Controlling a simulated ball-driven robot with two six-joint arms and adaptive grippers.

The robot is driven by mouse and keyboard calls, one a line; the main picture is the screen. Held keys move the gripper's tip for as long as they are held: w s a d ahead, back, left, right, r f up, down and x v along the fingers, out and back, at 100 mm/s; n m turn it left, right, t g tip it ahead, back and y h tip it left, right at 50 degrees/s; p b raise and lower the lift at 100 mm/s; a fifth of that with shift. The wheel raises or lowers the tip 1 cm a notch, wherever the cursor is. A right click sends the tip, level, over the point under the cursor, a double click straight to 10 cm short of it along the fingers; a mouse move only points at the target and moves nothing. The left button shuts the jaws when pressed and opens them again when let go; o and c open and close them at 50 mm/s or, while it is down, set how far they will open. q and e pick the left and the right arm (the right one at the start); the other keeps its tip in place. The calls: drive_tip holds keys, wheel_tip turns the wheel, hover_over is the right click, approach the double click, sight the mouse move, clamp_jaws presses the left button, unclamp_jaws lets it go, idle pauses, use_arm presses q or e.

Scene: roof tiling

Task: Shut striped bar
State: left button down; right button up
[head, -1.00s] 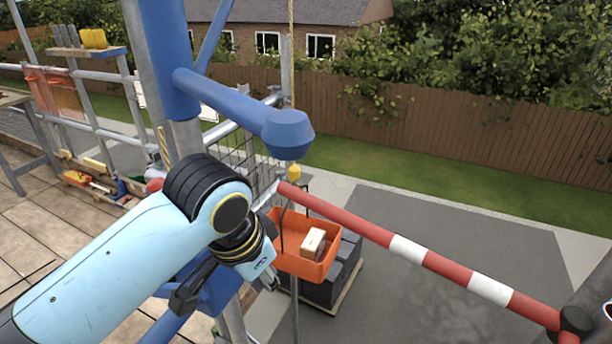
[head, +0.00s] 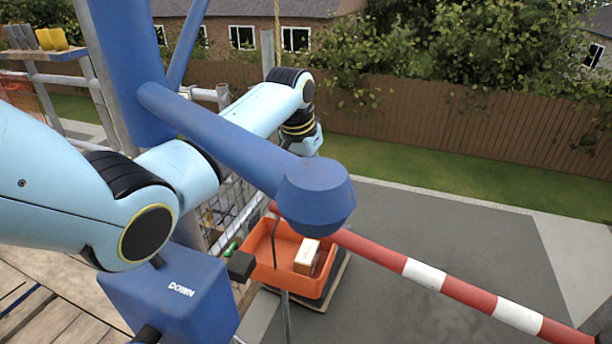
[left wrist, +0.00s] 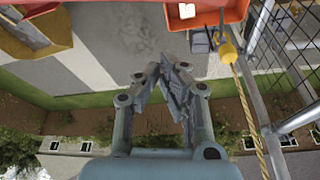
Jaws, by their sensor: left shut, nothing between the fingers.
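The red-and-white striped bar (head: 424,275) slants in the head view from behind the blue hoist head down to the lower right corner. A short red piece of it shows left of the hoist head; whether that end is seated is hidden. My left arm reaches behind the blue hoist boom (head: 215,130), its wrist above the hoist head. The fingers are hidden there. In the left wrist view my left gripper (left wrist: 172,68) is shut and empty, apart from anything around it. My right gripper is in neither view.
A blue box marked DOWN (head: 180,292) stands in front. In the wrist view a yellow hook (left wrist: 228,52) and rope run close right of the gripper, beside mesh railing (left wrist: 290,45).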

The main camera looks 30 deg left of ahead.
use_arm(q)
drive_tip(key=b+x, duration=0.9)
drive_tip(key=b, duration=0.1)
drive_tip(key=s+p, duration=0.1)
drive_tip(key=s, duration=0.1)
drive_tip(key=s+r+p, duration=0.1)
drive_tip(key=s+p, duration=0.1)
drive_tip(key=shift+r, duration=0.1)
